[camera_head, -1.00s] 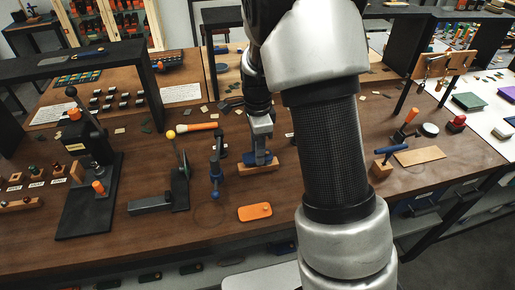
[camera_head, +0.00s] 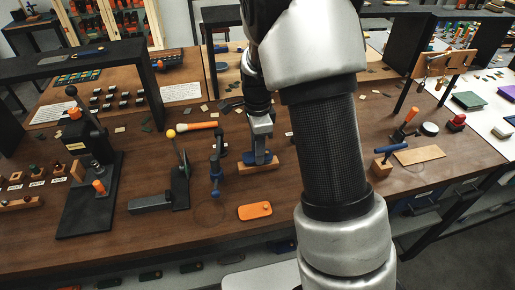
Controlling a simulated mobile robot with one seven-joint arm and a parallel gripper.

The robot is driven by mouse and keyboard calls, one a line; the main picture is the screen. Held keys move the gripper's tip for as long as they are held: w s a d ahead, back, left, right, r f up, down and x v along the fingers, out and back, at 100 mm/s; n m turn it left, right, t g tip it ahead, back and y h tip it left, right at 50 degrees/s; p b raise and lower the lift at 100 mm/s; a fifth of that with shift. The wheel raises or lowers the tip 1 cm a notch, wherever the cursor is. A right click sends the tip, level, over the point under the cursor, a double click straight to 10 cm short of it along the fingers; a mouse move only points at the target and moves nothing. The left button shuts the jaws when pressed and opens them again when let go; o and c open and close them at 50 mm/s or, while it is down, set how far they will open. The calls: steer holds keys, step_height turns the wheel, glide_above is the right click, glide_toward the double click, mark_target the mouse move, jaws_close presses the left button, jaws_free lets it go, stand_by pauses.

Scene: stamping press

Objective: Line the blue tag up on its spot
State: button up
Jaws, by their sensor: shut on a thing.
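My gripper (camera_head: 260,152) points down at the middle of the bench, just above a small wooden block (camera_head: 259,168). It is shut on a small blue piece at its tips, which looks like the blue tag (camera_head: 255,158). The fingers hide part of the blue piece. I cannot tell whether it touches the block or hangs just above it. An orange tag (camera_head: 255,211) with a hole lies flat in front of the block. No spot marked for the blue tag can be made out.
A blue clamp (camera_head: 215,168) and a dark lever tool (camera_head: 179,185) stand close left. The black press (camera_head: 92,195) is further left. A blue-handled tool on a block (camera_head: 383,160) and a wooden plate (camera_head: 420,155) lie right. Bare brown bench (camera_head: 225,235) shows in front.

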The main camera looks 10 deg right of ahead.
steer(key=shift+f+b, duration=0.6)
steer(key=shift+f, duration=0.5)
steer(key=o, duration=1)
steer(key=shift+c, duration=0.9)
step_height(320, 180, up, 7)
steer(key=p, duration=0.5)
steer(key=shift+p, duration=0.35)
